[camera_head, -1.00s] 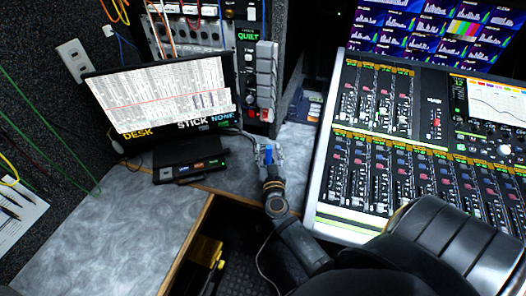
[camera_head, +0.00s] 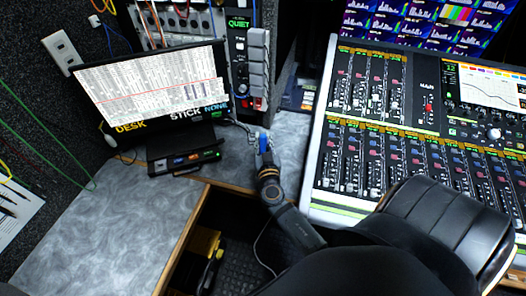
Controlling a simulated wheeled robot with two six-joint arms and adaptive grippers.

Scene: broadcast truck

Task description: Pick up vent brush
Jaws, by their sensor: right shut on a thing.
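My right gripper (camera_head: 262,148) reaches in from the bottom right over the grey desk, just right of the small black box. It is shut on a small blue thing (camera_head: 264,140), likely the vent brush. Only a blue part shows between the fingers; the rest is hidden or too small to make out. I cannot tell whether it touches the desk. My left gripper is not in view.
A tilted monitor (camera_head: 150,90) and a black box (camera_head: 183,160) stand left of the gripper. A mixing console (camera_head: 400,140) fills the right. An open dark well (camera_head: 235,240) holds yellow items. The desk (camera_head: 120,225) is clear at front left.

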